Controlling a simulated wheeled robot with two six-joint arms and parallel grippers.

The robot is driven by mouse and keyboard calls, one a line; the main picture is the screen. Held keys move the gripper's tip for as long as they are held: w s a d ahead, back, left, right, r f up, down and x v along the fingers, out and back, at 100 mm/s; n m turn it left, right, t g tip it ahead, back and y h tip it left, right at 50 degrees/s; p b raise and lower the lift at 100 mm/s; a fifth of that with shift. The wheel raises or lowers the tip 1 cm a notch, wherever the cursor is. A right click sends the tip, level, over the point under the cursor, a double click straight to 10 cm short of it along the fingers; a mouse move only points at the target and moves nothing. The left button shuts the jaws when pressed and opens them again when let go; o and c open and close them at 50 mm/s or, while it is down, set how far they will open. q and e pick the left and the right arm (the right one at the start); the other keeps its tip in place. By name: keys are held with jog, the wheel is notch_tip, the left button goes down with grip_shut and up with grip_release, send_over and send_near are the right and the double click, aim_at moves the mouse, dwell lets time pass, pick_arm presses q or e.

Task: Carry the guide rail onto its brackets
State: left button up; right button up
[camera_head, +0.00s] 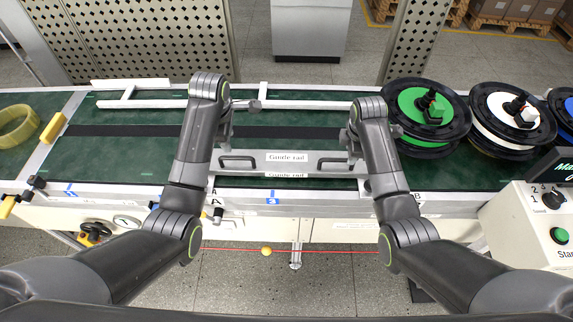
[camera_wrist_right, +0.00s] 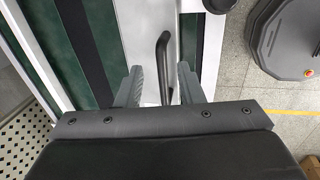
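The guide rail (camera_head: 258,167) is a long light-grey bar with a "Guide rail" label and a dark handle near each end. It lies along the near part of the green conveyor bed. My right gripper (camera_head: 352,142) is at its right handle (camera_head: 334,158). In the right wrist view the right gripper (camera_wrist_right: 160,85) is open, its fingers on either side of the dark handle (camera_wrist_right: 163,55), with gaps visible. My left gripper (camera_head: 226,140) is above the left handle (camera_head: 238,160); its finger opening is not clear. A second "Guide rail" label shows below the rail. I cannot clearly make out the brackets.
Green (camera_head: 419,105) and white (camera_head: 500,112) spools with black flanges stand right on the conveyor. A yellow ring (camera_head: 15,128) lies far left. A control box (camera_head: 530,220) is at the right. A red line with a yellow ball (camera_head: 266,251) crosses in front.

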notch_tip(320, 180, up, 6)
jog(key=s, duration=0.1)
jog(key=shift+s+r, duration=0.2)
jog(key=shift+r, duration=0.05)
dwell(0.4)
